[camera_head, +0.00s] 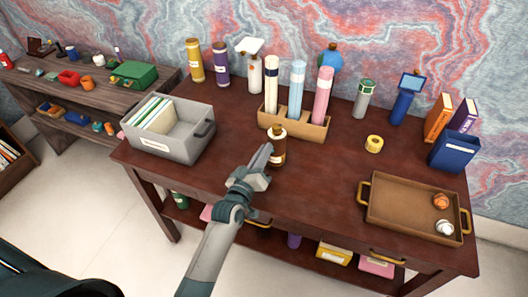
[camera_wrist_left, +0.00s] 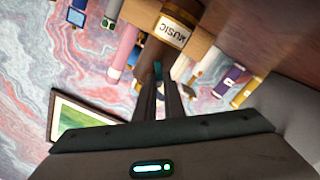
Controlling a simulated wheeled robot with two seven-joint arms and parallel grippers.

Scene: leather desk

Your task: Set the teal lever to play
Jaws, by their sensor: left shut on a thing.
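A brown cylinder (camera_head: 278,146) with a pale label stands on the desk in front of the wooden holder. In the left wrist view the cylinder (camera_wrist_left: 170,30) looks tilted and its label reads MUSIC. The teal lever (camera_wrist_left: 158,70) shows as a small teal piece at my fingertips, beside the cylinder. It is mostly hidden by the fingers, and I cannot read its setting. My left gripper (camera_head: 264,160) is beside the cylinder's left side, with its fingers shut on the teal lever; the fingers also show in the left wrist view (camera_wrist_left: 160,88). My right gripper is not in view.
A wooden holder (camera_head: 312,130) with white, blue and pink tubes stands just behind the cylinder. A grey file bin (camera_head: 190,146) is at left, a brown tray (camera_head: 385,218) at right. A yellow tape roll (camera_head: 374,143) lies right of the holder. The desk's middle front is clear.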

